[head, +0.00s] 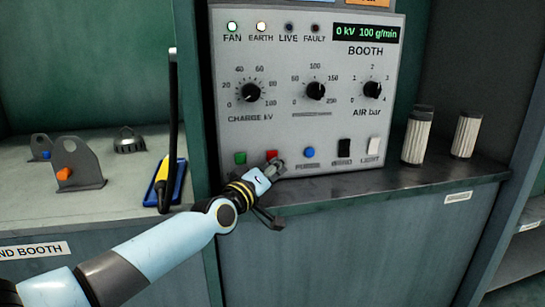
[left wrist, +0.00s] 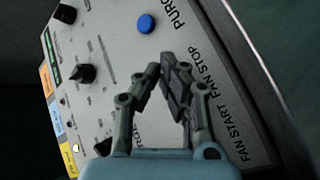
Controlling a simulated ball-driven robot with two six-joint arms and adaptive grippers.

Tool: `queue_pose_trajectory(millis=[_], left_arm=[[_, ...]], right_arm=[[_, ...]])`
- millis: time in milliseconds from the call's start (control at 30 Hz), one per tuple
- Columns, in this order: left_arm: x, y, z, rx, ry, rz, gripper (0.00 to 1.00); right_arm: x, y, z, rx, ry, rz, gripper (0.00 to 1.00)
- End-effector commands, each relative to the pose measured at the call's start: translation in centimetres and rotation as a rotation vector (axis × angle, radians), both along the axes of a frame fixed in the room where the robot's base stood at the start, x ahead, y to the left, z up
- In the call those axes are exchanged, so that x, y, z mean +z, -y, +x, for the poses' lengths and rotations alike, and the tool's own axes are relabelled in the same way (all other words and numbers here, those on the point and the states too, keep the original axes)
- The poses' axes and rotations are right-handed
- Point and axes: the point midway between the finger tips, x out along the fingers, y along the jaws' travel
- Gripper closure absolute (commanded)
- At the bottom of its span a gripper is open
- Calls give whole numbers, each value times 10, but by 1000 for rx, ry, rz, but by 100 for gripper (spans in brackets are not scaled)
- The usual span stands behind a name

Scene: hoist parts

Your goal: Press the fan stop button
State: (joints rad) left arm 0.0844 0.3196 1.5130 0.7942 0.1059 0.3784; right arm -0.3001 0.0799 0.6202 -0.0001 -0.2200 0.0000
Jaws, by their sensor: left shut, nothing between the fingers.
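The grey booth control panel (head: 300,125) stands upright on a dark ledge. The red button (head: 271,154) is the fan stop, partly covered by my left gripper (head: 277,165), which is at its front. The gripper is shut and empty; contact with the button cannot be told. In the left wrist view the fingertips (left wrist: 170,65) lie beside the "FAN STOP" lettering (left wrist: 193,72), and the red button is hidden behind them. The green button (head: 240,157) is just left of the red one. The FAN lamp (head: 232,27) is lit green. My right gripper is not in view.
The blue purge button (head: 309,152) is close right of the gripper, with a black switch (head: 344,147) and a white switch (head: 373,145) beyond. Pale ribbed cylinders (head: 418,137) stand on the ledge at right. A black-handled tool (head: 170,130) stands left of the panel.

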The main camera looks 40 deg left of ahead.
Motion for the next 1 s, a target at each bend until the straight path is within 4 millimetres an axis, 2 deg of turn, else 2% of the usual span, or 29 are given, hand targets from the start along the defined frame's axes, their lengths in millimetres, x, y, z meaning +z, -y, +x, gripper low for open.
queue_pose_trajectory(millis=[533, 1000], left_arm=[[2, 36, -30, 0, 0, -3, 100], [0, 38, -32, 0, 0, 0, 100]], right_arm=[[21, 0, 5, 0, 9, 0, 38], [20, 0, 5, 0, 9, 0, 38]])
